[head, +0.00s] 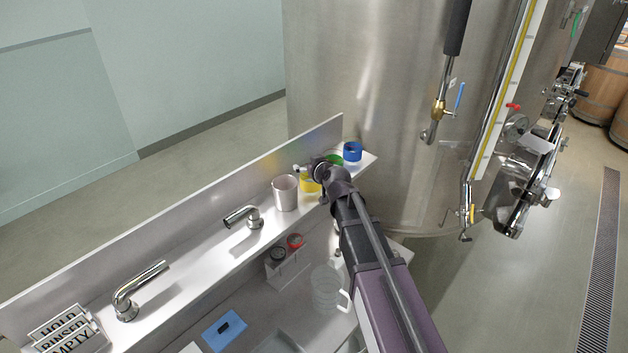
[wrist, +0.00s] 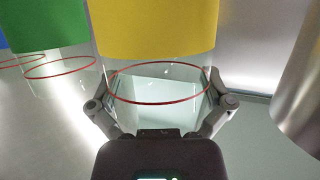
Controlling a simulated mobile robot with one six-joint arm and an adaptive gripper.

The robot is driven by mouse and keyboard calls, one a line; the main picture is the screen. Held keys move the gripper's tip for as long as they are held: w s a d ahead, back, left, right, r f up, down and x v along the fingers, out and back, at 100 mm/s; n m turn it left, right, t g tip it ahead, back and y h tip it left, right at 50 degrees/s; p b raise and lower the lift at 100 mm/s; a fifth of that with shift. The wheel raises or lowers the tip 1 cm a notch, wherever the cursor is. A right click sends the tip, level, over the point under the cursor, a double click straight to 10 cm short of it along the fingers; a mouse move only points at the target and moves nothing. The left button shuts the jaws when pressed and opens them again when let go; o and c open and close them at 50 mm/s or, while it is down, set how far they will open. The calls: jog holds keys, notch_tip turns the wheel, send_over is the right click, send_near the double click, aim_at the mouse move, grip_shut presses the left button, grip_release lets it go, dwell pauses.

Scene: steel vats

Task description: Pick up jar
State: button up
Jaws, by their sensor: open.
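A clear jar with a yellow band stands on the narrow white shelf. In the head view its yellow part (head: 309,185) shows just left of my gripper, which hides some of it. In the wrist view the yellow band (wrist: 155,35) fills the top middle, with the clear wall and a thin red ring (wrist: 160,103) below it. My gripper (wrist: 162,106) is open, with one finger on each side of the jar's clear part. I cannot tell whether the fingers touch it. In the head view my gripper (head: 320,172) is small and partly hidden by my arm.
A green-banded jar (wrist: 45,25) stands close beside the yellow one, and a blue-banded jar (head: 352,152) beyond it. A steel cup (head: 285,193) stands close on the other side. A backboard (head: 230,180) runs behind the shelf; a large steel vat (head: 370,80) rises beyond.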

jog(key=c, duration=0.9)
jog(key=shift+r, duration=0.15)
notch_tip(320, 180, up, 10)
jog(key=p, duration=1)
dwell(0.4)
